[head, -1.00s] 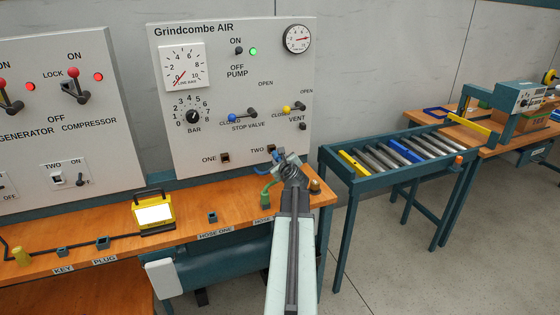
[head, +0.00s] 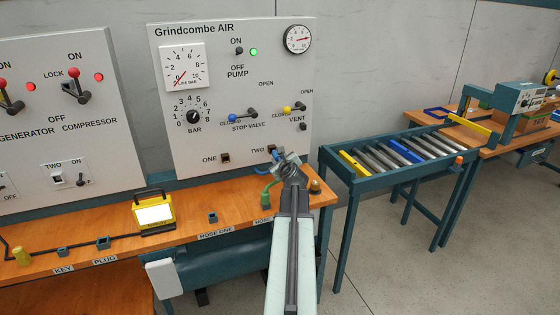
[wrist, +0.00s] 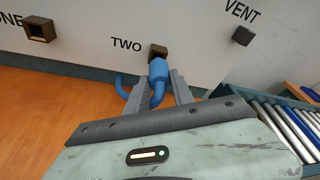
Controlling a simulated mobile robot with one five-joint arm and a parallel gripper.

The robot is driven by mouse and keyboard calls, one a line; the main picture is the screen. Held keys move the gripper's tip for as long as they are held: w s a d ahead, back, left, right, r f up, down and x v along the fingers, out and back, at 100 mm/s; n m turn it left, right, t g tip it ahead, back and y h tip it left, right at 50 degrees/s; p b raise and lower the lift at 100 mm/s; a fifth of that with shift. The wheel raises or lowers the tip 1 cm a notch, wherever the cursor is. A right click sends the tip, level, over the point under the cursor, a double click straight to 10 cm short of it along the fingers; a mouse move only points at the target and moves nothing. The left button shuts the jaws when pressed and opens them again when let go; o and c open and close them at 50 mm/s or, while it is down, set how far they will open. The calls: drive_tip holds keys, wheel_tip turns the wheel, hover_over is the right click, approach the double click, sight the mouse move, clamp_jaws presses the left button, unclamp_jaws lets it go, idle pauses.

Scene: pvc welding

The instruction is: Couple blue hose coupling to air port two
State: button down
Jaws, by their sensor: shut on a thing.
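The blue hose coupling (wrist: 159,72) sits between the fingers of my gripper (wrist: 166,88) in the wrist view, with its blue hose curling down to the left. Its far end is at air port two (wrist: 158,51), a dark square socket right of the "TWO" label. The coupling overlaps the port's lower part there, so I cannot tell whether it is inside or just in front. In the head view my gripper (head: 287,165) is in front of the panel's lower right, and the blue hose (head: 264,168) shows left of it.
Port one (wrist: 40,30) and the vent (wrist: 243,36) flank port two. A green curved piece (head: 268,192) stands on the wooden bench (head: 185,194) below. A roller conveyor (head: 395,158) stands to the right.

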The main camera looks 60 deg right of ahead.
drive_tip(key=shift+w+d, duration=0.7)
drive_tip(key=shift+w, duration=0.3)
drive_tip(key=c, duration=1)
unclamp_jaws()
drive_tip(key=shift+s, duration=0.1)
drive_tip(key=p+v, duration=0.2)
drive_tip(key=v, duration=0.5)
drive_tip(key=shift+s+a, duration=0.2)
drive_tip(key=shift+s, duration=0.05)
